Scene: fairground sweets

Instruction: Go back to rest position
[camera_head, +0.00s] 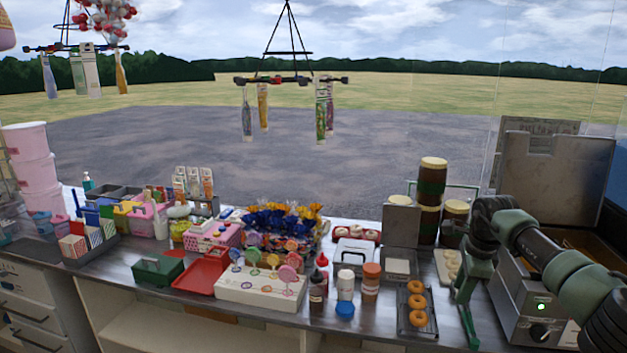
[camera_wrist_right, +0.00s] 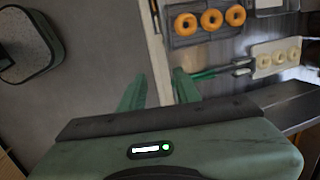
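My right gripper (camera_head: 465,305) comes in from the right on a dark and green arm. It hangs over the front part of the counter (camera_head: 385,318), beside the tray of ring doughnuts (camera_head: 417,308). In the right wrist view, its two green fingers (camera_wrist_right: 158,88) stand apart with nothing visible between them. The counter's front edge runs behind the gap. My left gripper is in neither view.
Right of the gripper stands a metal appliance (camera_head: 530,305) with a lit green lamp and a raised lid. Pale rings lie on a board (camera_head: 447,266) behind the gripper. Sauce bottles, a lollipop stand (camera_head: 262,290) and a red tray (camera_head: 201,275) crowd the counter to the left.

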